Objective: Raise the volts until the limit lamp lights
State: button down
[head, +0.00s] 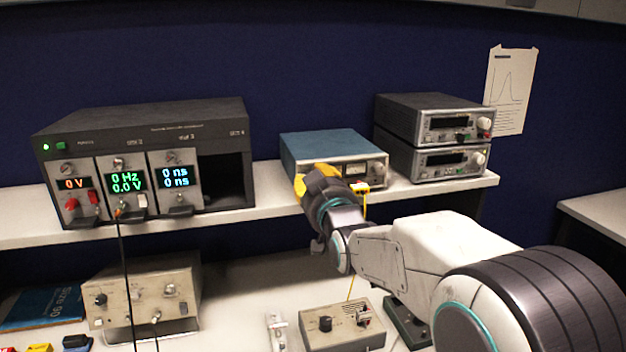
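A dark rack unit (140,125) stands at the left of the shelf with a green light on. Its left module (74,184) has a small knob (67,169) above an orange "0 V" display. The middle module (126,186) reads "0 Hz" and "0.0 V" in green. The right module (173,177) reads "0 ns" twice in blue. I cannot pick out a lit limit lamp. My gripper (312,186), with yellow fingers, is in front of the left part of a blue-topped meter box (325,146), right of the rack. Its fingertips are partly hidden, so contact is unclear.
Two stacked grey instruments (434,125) stand right of the blue box. A yellow cable (364,205) hangs from the shelf. Below are a beige box (148,290), a small knobbed box (343,325) and a blue book (45,307). Dark cables hang from the rack.

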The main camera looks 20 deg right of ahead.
jog(key=shift+r, duration=0.15)
jog(key=shift+r+m+b, duration=0.1)
jog(key=shift+m+b, duration=4.1)
jog(key=shift+b, duration=0.45)
jog(key=shift+r, duration=0.1)
jog(key=c, duration=1.5)
grip_release()
jog(key=o, duration=0.5)
jog(key=shift+f, duration=0.25)
jog(key=shift+c, duration=0.2)
jog(key=shift+s, duration=0.1)
